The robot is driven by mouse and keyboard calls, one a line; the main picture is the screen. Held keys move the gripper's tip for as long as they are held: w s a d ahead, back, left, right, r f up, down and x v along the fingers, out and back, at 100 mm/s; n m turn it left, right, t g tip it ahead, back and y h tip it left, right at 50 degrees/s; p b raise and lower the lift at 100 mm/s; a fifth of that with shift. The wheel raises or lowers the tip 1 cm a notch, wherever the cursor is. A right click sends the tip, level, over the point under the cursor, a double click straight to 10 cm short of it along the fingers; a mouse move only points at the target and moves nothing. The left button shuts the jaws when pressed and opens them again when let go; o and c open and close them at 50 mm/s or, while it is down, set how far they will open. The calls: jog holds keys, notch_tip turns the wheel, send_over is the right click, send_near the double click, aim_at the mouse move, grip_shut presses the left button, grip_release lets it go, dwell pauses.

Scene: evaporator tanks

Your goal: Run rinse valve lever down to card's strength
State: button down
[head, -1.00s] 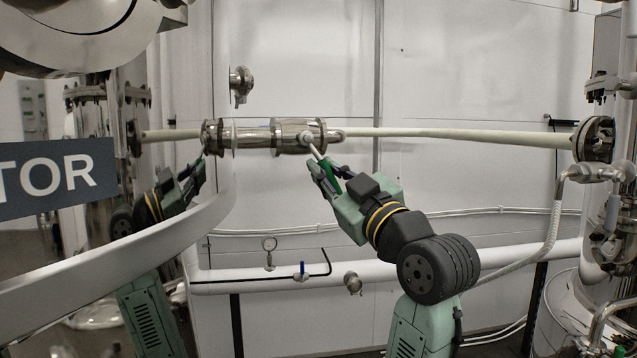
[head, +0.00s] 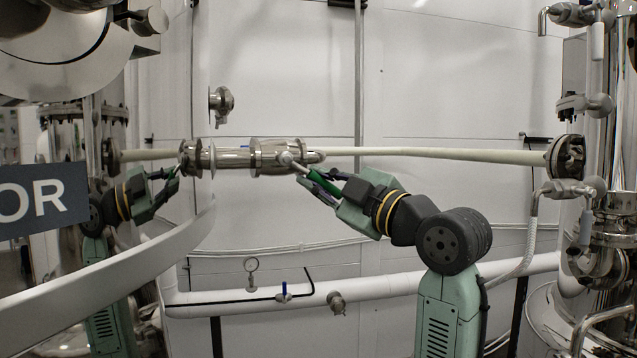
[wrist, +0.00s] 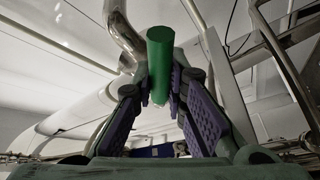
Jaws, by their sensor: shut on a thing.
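The rinse valve (head: 277,155) is a metal body set in a horizontal pale pipe. Its lever (head: 298,166) has a metal shank slanting down to the right from the valve and a green grip (head: 327,190). My gripper (head: 322,184) is shut on the green grip from the lower right. In the wrist view the green grip (wrist: 160,65) stands between the two purple-padded fingers of my gripper (wrist: 160,100). No card can be made out in these views.
A shiny tank with a dark sign (head: 40,198) stands at left and mirrors my arm. A lower white pipe (head: 230,302) carries a small gauge (head: 251,265) and a blue-handled valve (head: 284,293). Steel vessels and a flange (head: 567,157) stand at right.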

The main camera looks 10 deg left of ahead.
jog(key=shift+r, duration=0.1)
jog(key=c, duration=1.6)
grip_release()
jog(key=v, duration=1.2)
